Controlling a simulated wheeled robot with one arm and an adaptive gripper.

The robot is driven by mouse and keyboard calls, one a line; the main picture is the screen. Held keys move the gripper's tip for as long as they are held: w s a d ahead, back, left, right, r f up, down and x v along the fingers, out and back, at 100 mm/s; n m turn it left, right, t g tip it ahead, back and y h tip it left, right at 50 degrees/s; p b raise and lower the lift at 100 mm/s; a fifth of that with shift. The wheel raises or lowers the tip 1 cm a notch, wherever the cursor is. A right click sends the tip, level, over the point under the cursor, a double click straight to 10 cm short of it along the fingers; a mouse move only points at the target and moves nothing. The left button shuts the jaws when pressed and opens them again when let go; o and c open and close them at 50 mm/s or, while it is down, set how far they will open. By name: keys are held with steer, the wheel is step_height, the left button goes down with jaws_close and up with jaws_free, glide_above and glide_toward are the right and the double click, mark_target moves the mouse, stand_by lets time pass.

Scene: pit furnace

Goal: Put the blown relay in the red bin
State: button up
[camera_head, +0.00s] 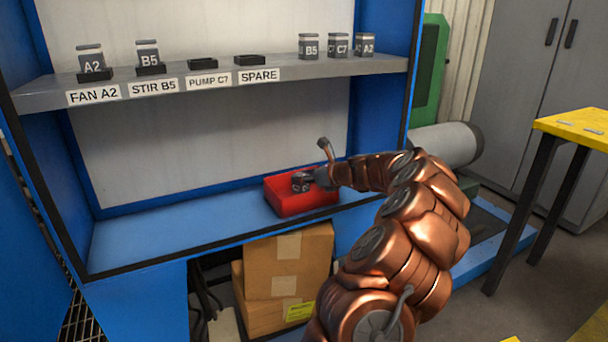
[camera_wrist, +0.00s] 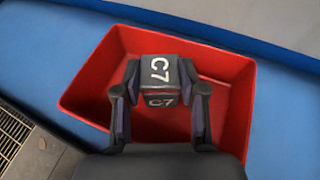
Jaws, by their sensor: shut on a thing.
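The red bin (camera_head: 308,205) sits on the blue lower shelf of the cabinet; its open inside and walls show in the wrist view (camera_wrist: 90,75). My gripper (camera_head: 311,181) is over the bin. In the wrist view my gripper (camera_wrist: 159,97) is shut on a dark relay marked C7 (camera_wrist: 159,72), one finger on each side. The relay (camera_head: 299,181) is at the bin's opening, within its outline; I cannot tell if it touches the floor of the bin. No other thing shows in the bin.
The upper shelf (camera_head: 220,92) has labelled sockets: FAN A2 and STIR B5 hold relays, PUMP C7 (camera_head: 202,65) and SPARE (camera_head: 250,60) are empty. Several relays (camera_head: 337,45) stand at its right. Cardboard boxes (camera_head: 288,262) are below. A yellow table (camera_head: 575,125) stands right.

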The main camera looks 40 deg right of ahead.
steer(key=o, duration=1.2)
steer(key=shift+c, duration=0.2)
steer(key=shift+r, duration=0.1)
steer(key=shift+r+b, duration=0.2)
steer(key=shift+b, duration=0.15)
steer(key=p+v, duration=0.4)
steer(key=v, duration=0.8)
steer(key=shift+r, duration=0.35)
